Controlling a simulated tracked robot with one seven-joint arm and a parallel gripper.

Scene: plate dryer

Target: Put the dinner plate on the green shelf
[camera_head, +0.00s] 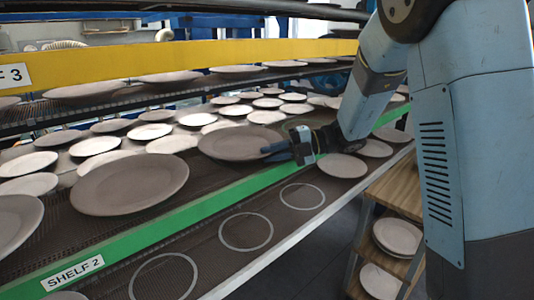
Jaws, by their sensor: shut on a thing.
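The dinner plate (238,143), round and grey-brown, is held by its right edge in my gripper (276,150). The gripper is shut on that edge. The plate is close to level and overlaps the mesh surface of the green shelf (178,217), just behind its green front rail. I cannot tell whether the plate touches the mesh or hangs a little above it. A large plate (130,184) lies on the shelf to the left of the held plate. The shelf's rail carries a label reading SHELF 2 (72,272).
Several smaller plates (172,144) lie behind on the shelf. A yellow rail (180,58) marked 3 runs above. A lower ledge has empty circle marks (246,231) and a few plates (342,166). A wooden rack (396,190) with plates stands at the right.

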